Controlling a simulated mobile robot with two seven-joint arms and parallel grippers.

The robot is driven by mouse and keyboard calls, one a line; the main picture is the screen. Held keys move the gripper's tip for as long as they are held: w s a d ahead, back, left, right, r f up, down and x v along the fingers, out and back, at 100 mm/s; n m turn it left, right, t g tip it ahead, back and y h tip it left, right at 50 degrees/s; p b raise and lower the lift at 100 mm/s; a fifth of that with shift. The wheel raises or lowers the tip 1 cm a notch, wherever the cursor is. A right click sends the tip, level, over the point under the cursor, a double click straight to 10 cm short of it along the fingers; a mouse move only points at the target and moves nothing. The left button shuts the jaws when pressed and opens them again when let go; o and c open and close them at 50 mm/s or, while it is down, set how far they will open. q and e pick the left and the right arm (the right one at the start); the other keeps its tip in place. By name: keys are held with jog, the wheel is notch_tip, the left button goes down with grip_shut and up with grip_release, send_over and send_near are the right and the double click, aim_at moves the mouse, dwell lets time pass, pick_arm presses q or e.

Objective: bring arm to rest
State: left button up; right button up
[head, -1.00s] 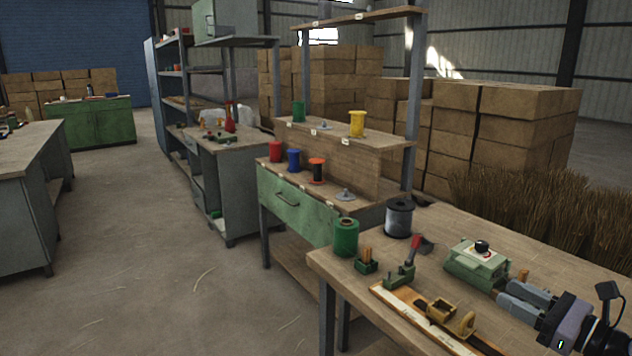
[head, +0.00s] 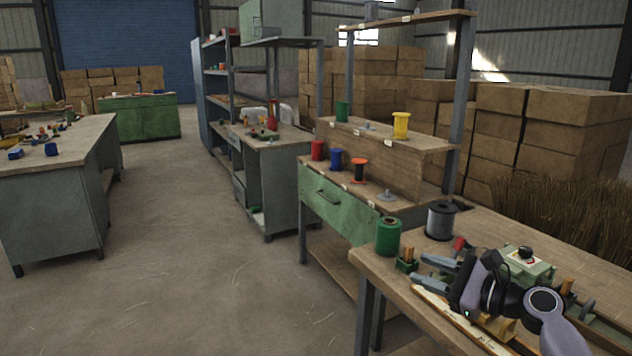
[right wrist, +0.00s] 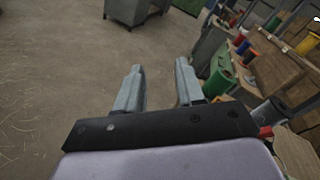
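My right gripper (head: 431,270) is over the wooden workbench at the lower right of the head view, above the wooden rail fixture. In the right wrist view its two fingers (right wrist: 160,88) stand apart with nothing between them, and bare floor lies beyond. My right arm (head: 545,310) comes in from the lower right corner. My left gripper does not show in either view.
The workbench (head: 480,225) holds a green spool (head: 388,237), a grey spool (head: 440,220) and a green box device (head: 527,262). A shelf bench with several spools, including a yellow one (head: 400,125), stands behind. Open floor (head: 210,270) lies to the left.

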jog(key=w+d+r+n+t+h, duration=0.1)
jog(key=w+d+n+t+h, duration=0.2)
jog(key=d+n+h, duration=0.7)
jog(key=w+d+n+t+h, duration=0.25)
jog(key=d+n+h, duration=0.2)
jog(key=n, duration=0.85)
jog(key=s+a+f+g+y, duration=0.1)
jog(key=s+a+f, duration=0.2)
jog(key=s+f, duration=0.25)
jog(key=s+a+f+n+g+y, duration=0.1)
jog(key=s+a+f, duration=0.1)
jog(key=s+f, duration=0.35)
jog(key=s+a+f+g+y, duration=0.1)
jog(key=s+a+f+y, duration=0.15)
jog(key=f, duration=0.55)
jog(key=s+a+f+g, duration=0.1)
jog(key=s+a+f, duration=0.2)
jog(key=s, duration=0.5)
jog(key=s+a+f+g, duration=0.1)
jog(key=s+a+f, duration=0.2)
jog(key=s, duration=0.5)
jog(key=s+a+f+g, duration=0.2)
jog(key=s+f, duration=0.2)
jog(key=s, duration=0.4)
jog(key=shift+s+a+m, duration=0.35)
jog(key=shift+a+m, duration=0.05)
